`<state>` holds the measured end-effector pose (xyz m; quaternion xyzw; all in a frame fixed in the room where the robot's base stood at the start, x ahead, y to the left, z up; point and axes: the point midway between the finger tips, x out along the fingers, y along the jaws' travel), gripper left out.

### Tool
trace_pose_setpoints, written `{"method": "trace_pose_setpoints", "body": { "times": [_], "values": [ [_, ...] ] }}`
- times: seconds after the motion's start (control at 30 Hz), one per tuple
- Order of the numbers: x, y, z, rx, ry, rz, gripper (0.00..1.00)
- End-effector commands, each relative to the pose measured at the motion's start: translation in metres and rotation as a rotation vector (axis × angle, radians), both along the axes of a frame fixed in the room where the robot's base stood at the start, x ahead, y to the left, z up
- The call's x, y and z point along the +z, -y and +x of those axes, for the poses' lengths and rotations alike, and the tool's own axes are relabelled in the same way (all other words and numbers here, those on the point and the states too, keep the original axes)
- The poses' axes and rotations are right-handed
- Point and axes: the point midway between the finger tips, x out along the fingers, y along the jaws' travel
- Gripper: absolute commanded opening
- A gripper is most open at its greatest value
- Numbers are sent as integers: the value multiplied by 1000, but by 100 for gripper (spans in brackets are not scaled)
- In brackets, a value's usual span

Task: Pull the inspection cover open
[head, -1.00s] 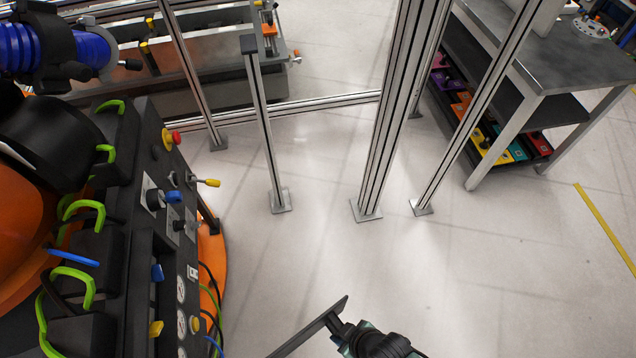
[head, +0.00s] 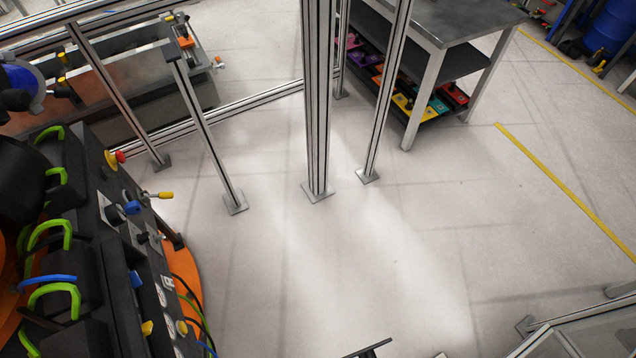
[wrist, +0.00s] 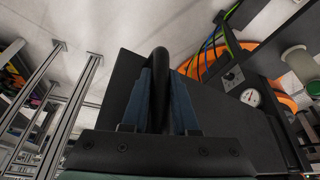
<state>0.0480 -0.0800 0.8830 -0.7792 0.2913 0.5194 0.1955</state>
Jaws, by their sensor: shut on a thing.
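My gripper (wrist: 162,72) is shut on a curved black handle (wrist: 159,54) in the wrist view, with a blue finger on each side of it. The inspection cover (wrist: 119,88) appears as a flat dark plate behind the handle. In the head view a thin dark piece (head: 372,349), which looks like the cover's edge, shows at the bottom edge, apart from the drive unit (head: 130,250) on the left. My gripper is out of the head view. The cover's hinge and the opening behind it cannot be made out.
A pressure gauge (wrist: 250,97) and cables (wrist: 212,52) are close on the right in the wrist view. Metal posts (head: 317,110) and a workbench (head: 440,25) stand beyond. The floor (head: 400,250) right of the drive unit is clear.

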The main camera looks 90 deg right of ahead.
Motion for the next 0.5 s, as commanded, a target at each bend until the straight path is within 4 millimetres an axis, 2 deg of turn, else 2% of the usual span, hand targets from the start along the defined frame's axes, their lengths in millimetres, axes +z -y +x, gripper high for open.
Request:
{"method": "trace_pose_setpoints", "body": {
  "times": [0.13,0.5],
  "values": [
    [0,-7,-1,9,-2,1,0],
    [-1,-9,0,10,-1,3,0]
  ]
}}
